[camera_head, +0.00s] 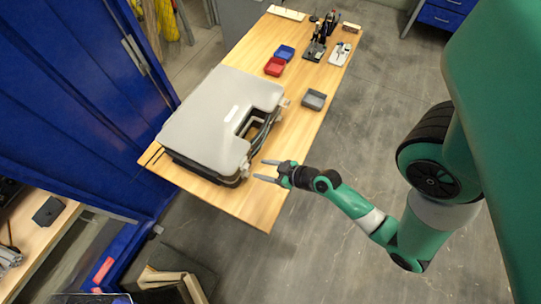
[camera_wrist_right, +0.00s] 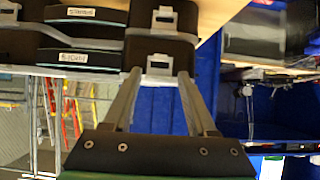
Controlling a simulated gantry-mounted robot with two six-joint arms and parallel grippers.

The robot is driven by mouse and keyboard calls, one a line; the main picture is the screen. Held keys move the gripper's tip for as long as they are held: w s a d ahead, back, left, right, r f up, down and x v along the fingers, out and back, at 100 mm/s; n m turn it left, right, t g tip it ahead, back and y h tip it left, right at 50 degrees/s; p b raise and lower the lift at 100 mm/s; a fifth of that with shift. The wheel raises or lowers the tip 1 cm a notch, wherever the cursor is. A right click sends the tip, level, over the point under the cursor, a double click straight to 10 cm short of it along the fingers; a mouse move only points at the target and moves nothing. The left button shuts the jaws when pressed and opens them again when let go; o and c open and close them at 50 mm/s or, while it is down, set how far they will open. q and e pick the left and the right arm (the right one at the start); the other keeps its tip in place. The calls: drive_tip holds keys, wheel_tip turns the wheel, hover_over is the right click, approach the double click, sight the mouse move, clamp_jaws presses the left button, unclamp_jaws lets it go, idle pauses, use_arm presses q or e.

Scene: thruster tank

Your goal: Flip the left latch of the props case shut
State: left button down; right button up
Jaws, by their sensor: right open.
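The props case (camera_head: 215,115) lies flat on the wooden table with its grey lid down. Its dark side with the handle recess faces right in the head view. The left latch (camera_head: 244,170) is a light grey piece at the near front corner. My right gripper (camera_head: 266,170) is open and empty, its fingers pointing at this latch from a small distance. In the right wrist view the grey latch piece (camera_wrist_right: 159,64) shows between the fingertips (camera_wrist_right: 157,78), with another grey piece (camera_wrist_right: 164,17) above it. I cannot tell contact. My left gripper is not in view.
The other latch (camera_head: 285,102) is at the far front corner. A grey bin (camera_head: 314,99), a red bin (camera_head: 275,66) and a blue bin (camera_head: 285,52) stand farther back on the table (camera_head: 255,208). A blue cabinet (camera_head: 75,100) stands left. The floor right of the table is clear.

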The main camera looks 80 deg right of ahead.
drive_tip(key=v, duration=0.6)
drive_tip(key=shift+b, duration=0.4)
drive_tip(key=shift+s+a+r, duration=0.1)
drive_tip(key=shift+a, duration=0.1)
